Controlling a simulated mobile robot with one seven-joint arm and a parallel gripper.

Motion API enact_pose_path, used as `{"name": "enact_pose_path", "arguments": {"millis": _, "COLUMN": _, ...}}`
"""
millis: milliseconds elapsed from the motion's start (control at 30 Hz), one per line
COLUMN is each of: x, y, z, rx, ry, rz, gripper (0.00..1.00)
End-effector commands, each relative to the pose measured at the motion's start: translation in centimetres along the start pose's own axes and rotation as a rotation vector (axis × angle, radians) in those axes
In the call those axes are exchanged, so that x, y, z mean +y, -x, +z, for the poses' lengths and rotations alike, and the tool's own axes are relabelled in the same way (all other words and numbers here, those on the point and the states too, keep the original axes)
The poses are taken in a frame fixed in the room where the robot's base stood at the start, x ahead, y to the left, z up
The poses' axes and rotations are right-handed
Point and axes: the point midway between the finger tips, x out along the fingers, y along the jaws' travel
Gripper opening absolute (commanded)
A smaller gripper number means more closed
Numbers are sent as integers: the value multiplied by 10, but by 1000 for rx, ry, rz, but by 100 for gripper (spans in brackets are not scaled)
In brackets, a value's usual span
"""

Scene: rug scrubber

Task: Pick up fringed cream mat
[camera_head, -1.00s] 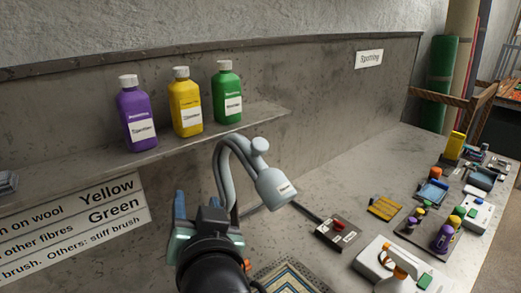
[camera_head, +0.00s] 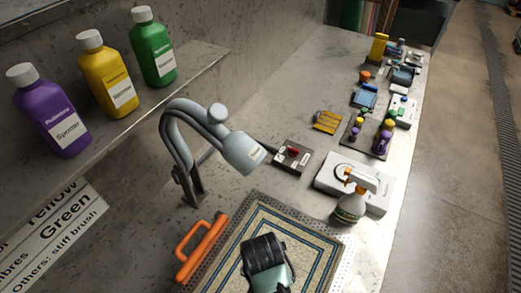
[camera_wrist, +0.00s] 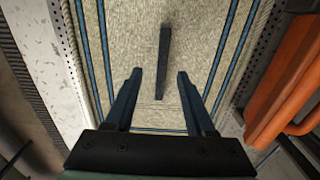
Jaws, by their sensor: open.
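A cream mat (camera_head: 258,222) with blue border lines lies flat on a perforated metal surface at the front of the bench in the head view. I cannot make out a fringe. In the wrist view the mat (camera_wrist: 205,40) fills the middle of the picture under my gripper (camera_wrist: 159,75). The gripper is open, its two fingers apart over the mat with nothing seen held between them. A narrow dark bar shape (camera_wrist: 163,60) shows between and beyond the fingertips; I cannot tell what it is. In the head view my wrist covers part of the mat.
An orange handle (camera_head: 200,248) stands left of the mat. A grey bent-neck lamp-like fixture (camera_head: 210,130) rises behind it. A spray bottle (camera_head: 352,200) and a white box (camera_head: 335,175) are to the right. Purple, yellow and green bottles (camera_head: 108,75) stand on the shelf.

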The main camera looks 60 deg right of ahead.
Motion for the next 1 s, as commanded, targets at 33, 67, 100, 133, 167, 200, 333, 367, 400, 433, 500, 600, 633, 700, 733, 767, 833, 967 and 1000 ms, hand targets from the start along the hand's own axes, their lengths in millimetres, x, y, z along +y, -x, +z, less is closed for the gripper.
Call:
{"name": "enact_pose_path", "arguments": {"millis": 33, "x": 0, "y": -3, "z": 1, "rx": -1, "ry": 1, "rz": 1, "gripper": 55}}
{"name": "enact_pose_path", "arguments": {"millis": 67, "x": 0, "y": -4, "z": 1, "rx": -1, "ry": 1, "rz": 1, "gripper": 55}}
{"name": "enact_pose_path", "arguments": {"millis": 100, "x": 0, "y": -6, "z": 1, "rx": -1, "ry": 1, "rz": 0, "gripper": 55}}
{"name": "enact_pose_path", "arguments": {"millis": 133, "x": 0, "y": -7, "z": 1, "rx": 0, "ry": 2, "rz": 0, "gripper": 55}}
{"name": "enact_pose_path", "arguments": {"millis": 167, "x": 0, "y": -10, "z": 1, "rx": -1, "ry": 2, "rz": 1, "gripper": 55}}
{"name": "enact_pose_path", "arguments": {"millis": 200, "x": 0, "y": -14, "z": 1, "rx": -2, "ry": 2, "rz": 2, "gripper": 55}}
{"name": "enact_pose_path", "arguments": {"millis": 333, "x": -1, "y": -30, "z": 2, "rx": -2, "ry": 2, "rz": 2, "gripper": 55}}
{"name": "enact_pose_path", "arguments": {"millis": 367, "x": -1, "y": -34, "z": 3, "rx": -2, "ry": 2, "rz": 3, "gripper": 55}}
{"name": "enact_pose_path", "arguments": {"millis": 400, "x": -1, "y": -41, "z": 2, "rx": -2, "ry": 2, "rz": 2, "gripper": 55}}
{"name": "enact_pose_path", "arguments": {"millis": 433, "x": -2, "y": -44, "z": 2, "rx": -1, "ry": 2, "rz": 1, "gripper": 55}}
{"name": "enact_pose_path", "arguments": {"millis": 500, "x": -2, "y": -50, "z": 2, "rx": 0, "ry": 3, "rz": 1, "gripper": 55}}
{"name": "enact_pose_path", "arguments": {"millis": 600, "x": -2, "y": -55, "z": 2, "rx": 1, "ry": 3, "rz": 0, "gripper": 55}}
{"name": "enact_pose_path", "arguments": {"millis": 633, "x": -2, "y": -56, "z": 2, "rx": 1, "ry": 3, "rz": -1, "gripper": 55}}
{"name": "enact_pose_path", "arguments": {"millis": 700, "x": -2, "y": -56, "z": 2, "rx": 1, "ry": 3, "rz": -1, "gripper": 55}}
{"name": "enact_pose_path", "arguments": {"millis": 733, "x": -2, "y": -56, "z": 2, "rx": 1, "ry": 3, "rz": -1, "gripper": 55}}
{"name": "enact_pose_path", "arguments": {"millis": 767, "x": -2, "y": -56, "z": 2, "rx": 1, "ry": 3, "rz": -1, "gripper": 55}}
{"name": "enact_pose_path", "arguments": {"millis": 833, "x": -2, "y": -56, "z": 2, "rx": 1, "ry": 3, "rz": -1, "gripper": 53}}
{"name": "enact_pose_path", "arguments": {"millis": 967, "x": -2, "y": -56, "z": 2, "rx": 1, "ry": 3, "rz": -1, "gripper": 30}}
{"name": "enact_pose_path", "arguments": {"millis": 1000, "x": -2, "y": -56, "z": 2, "rx": 1, "ry": 3, "rz": -1, "gripper": 23}}
